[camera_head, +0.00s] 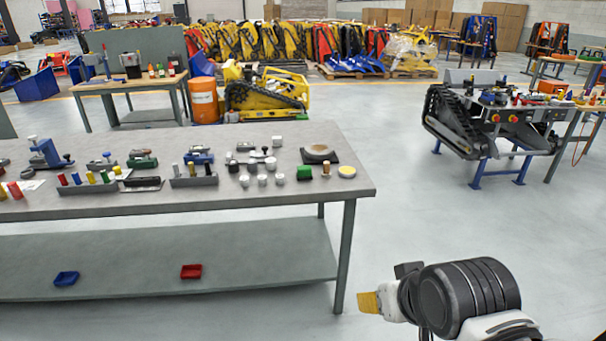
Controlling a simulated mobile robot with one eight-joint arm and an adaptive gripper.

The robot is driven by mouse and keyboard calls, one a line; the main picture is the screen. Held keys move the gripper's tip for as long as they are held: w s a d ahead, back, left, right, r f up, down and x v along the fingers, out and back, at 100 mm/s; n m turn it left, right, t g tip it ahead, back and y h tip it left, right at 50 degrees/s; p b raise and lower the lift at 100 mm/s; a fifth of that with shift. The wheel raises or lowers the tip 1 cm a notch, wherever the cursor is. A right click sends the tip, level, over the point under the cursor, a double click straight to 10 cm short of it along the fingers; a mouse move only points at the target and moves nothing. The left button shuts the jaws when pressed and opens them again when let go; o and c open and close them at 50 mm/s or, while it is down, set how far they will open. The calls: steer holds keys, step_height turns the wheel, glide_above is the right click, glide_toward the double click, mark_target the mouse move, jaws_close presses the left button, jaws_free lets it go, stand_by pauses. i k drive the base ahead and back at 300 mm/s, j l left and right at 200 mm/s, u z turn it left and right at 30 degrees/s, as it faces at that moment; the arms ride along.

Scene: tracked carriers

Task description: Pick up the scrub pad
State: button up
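No thing in view is clearly a scrub pad. A round yellow-topped piece (347,171) lies near the right front corner of the grey bench. A small green block (304,173) sits to its left. A dark square mat with a tan lump (319,154) lies behind them. My arm shows at the lower right, off the bench's right end. My gripper (372,302) is partly seen at its left tip, with a yellow piece there; I cannot tell if this is a fingertip or a held thing. Its opening is hidden.
The grey bench (250,194) also bears several pale knobs (262,180), a rack of cylinders (193,179) and small tools. Red (191,271) and blue (66,278) trays lie on its lower shelf. A tracked carrier (470,118) stands at the right. Floor between is clear.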

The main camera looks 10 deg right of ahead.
mark_target(304, 172)
steer(key=i+j, duration=0.15)
steer(key=i, duration=0.7)
steer(key=i+j, duration=0.1)
steer(key=i, duration=0.8)
